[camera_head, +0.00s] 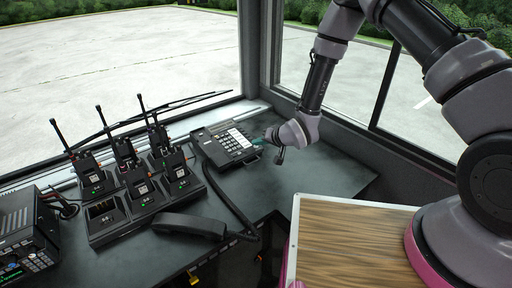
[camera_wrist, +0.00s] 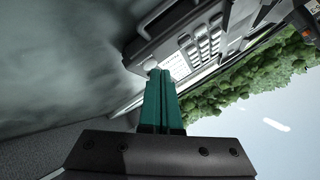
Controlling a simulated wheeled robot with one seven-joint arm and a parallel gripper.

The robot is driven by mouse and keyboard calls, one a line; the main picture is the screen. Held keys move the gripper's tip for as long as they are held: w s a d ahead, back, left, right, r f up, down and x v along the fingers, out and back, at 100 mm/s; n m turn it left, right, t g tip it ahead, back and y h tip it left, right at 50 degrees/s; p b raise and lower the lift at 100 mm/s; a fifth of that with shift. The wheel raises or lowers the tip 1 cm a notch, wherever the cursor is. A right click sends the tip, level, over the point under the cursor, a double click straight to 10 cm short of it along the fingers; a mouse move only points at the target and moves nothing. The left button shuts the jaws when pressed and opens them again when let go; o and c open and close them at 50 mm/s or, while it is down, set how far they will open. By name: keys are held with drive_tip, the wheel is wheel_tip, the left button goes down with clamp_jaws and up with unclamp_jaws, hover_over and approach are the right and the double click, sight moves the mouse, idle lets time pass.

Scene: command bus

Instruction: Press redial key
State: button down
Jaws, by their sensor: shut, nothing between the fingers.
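A black desk telephone (camera_head: 226,143) with a white label strip and rows of keys sits on the dark counter below the window. It also shows in the wrist view (camera_wrist: 205,40), with its pale keys and white label panel. The redial key cannot be picked out among the keys. My gripper (camera_head: 258,141) is at the right edge of the telephone in the head view. In the wrist view my gripper (camera_wrist: 159,72) has its green fingers together and empty, with the tips over the telephone's edge near the label panel. Whether they touch it cannot be told.
The telephone's handset (camera_head: 190,226) lies off its base on the counter, its cord running up to the phone. A charger (camera_head: 140,207) with several handheld radios stands left of the phone. A black radio unit (camera_head: 26,245) is at far left. Bare counter (camera_head: 322,170) lies to the right.

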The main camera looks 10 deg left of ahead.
drive_tip(key=shift+r, duration=0.45)
drive_tip(key=r, duration=0.5)
drive_tip(key=shift+s+d, duration=0.25)
drive_tip(key=shift+d, duration=0.1)
drive_tip(key=shift+s, duration=0.1)
idle(0.3)
